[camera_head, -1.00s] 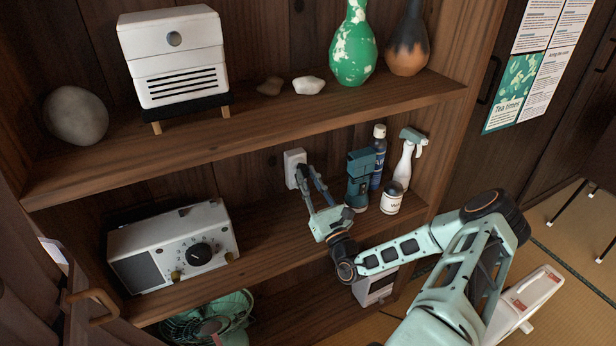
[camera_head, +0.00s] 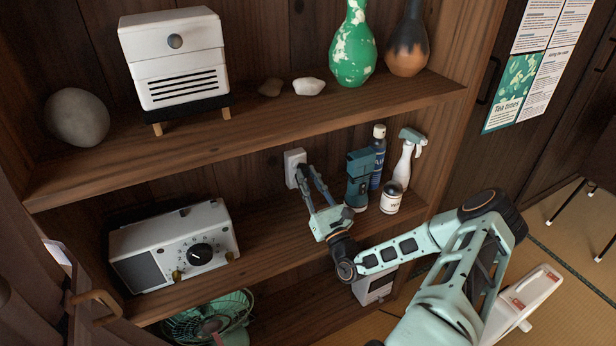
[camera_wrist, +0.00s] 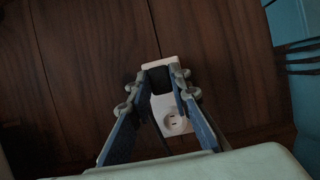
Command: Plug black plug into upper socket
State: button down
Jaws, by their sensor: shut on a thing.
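The white wall outlet (camera_head: 291,160) is on the back wall of the middle shelf. In the wrist view the outlet plate (camera_wrist: 175,128) shows its lower socket (camera_wrist: 172,121) bare. The black plug (camera_wrist: 160,82) covers the upper socket area. My gripper (camera_wrist: 160,76) is shut on the plug, one finger on each side of it. From the head view, my gripper (camera_head: 307,176) reaches up to the outlet, and the plug is hard to tell from the fingers. I cannot tell how deep the plug sits.
Right of the gripper stand a teal flashlight-like object (camera_head: 358,178), a blue bottle (camera_head: 378,155), a white spray bottle (camera_head: 404,160) and a small jar (camera_head: 391,198). A white radio (camera_head: 175,247) is at left. The upper shelf edge (camera_head: 250,138) runs overhead. Shelf space between radio and gripper is clear.

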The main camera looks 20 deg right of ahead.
jog(key=shift+w, duration=0.4)
dwell(0.3)
jog(key=c, duration=1.7)
grip_release()
jog(key=shift+s+f, duration=0.25)
jog(key=shift+s, duration=0.2)
jog(key=s, duration=1.3)
jog(key=shift+s+d+f, duration=0.25)
jog(key=shift+s+f, duration=0.05)
jog(key=shift+s, duration=0.1)
